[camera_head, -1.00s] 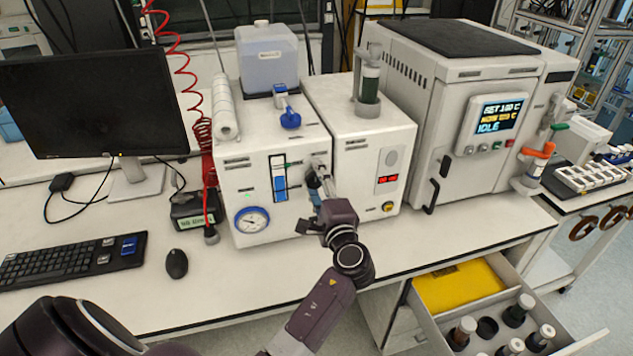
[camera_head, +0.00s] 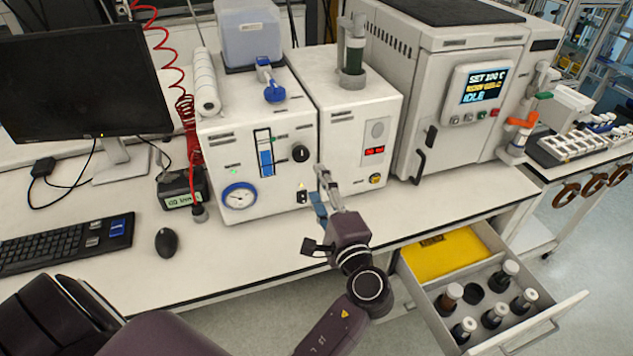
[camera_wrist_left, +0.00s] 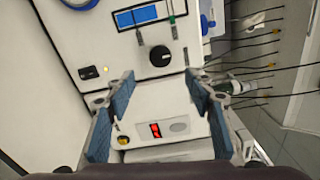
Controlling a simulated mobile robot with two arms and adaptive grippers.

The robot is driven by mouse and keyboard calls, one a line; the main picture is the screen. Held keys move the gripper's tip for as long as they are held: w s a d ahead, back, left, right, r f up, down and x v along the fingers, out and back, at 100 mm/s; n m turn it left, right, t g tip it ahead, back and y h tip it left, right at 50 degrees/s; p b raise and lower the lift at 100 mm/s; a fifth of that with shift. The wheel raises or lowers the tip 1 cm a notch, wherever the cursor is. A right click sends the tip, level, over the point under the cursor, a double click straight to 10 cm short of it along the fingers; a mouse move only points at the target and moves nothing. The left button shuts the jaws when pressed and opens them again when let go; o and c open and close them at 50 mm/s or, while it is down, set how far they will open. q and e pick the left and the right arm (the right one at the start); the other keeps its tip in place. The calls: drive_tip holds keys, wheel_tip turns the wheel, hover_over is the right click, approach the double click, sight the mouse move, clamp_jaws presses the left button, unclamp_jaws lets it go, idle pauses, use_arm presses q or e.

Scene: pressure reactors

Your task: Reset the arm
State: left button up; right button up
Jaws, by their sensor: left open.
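My left gripper (camera_head: 325,190) is in front of the white instrument boxes, above the bench's front part. In the left wrist view its two blue-padded fingers (camera_wrist_left: 160,112) stand wide apart with nothing between them. The gas control box (camera_head: 257,160) with a gauge, a flow tube and a black knob (camera_head: 300,153) stands behind and to the left of the gripper. The knob also shows beyond the fingers in the left wrist view (camera_wrist_left: 160,56), clear of them. The box with a red display (camera_head: 374,150) is behind and to the right. My right gripper is not in view.
An open drawer (camera_head: 560,312) with several dark bottles and a yellow mat (camera_head: 445,258) juts out below the bench. A monitor (camera_head: 85,85), keyboard (camera_head: 65,245) and mouse (camera_head: 166,242) are at the left. The bench front is mostly clear.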

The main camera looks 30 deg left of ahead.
use_arm(q)
drive_tip(key=shift+a+f, duration=0.1)
idle(0.3)
drive_tip(key=s+a+f+n+g+h, duration=0.2)
drive_tip(key=s+f+n+g+h, duration=0.4)
drive_tip(key=s+f, duration=0.85)
drive_tip(key=s+d+f+n+g+h, duration=0.2)
drive_tip(key=s+d+f+h, duration=0.3)
drive_tip(key=s+d+h, duration=0.45)
drive_tip(key=s+f+g+y+b, duration=0.1)
drive_tip(key=s+f+y+b, duration=0.15)
drive_tip(key=f, duration=2.55)
drive_tip(key=s+a+f+g+b, duration=0.1)
drive_tip(key=s+a+f+b, duration=0.1)
drive_tip(key=s+f, duration=1.6)
drive_tip(key=shift+s+a+f+g+h, duration=0.3)
drive_tip(key=shift+f+h, duration=0.1)
drive_tip(key=shift+f, duration=0.35)
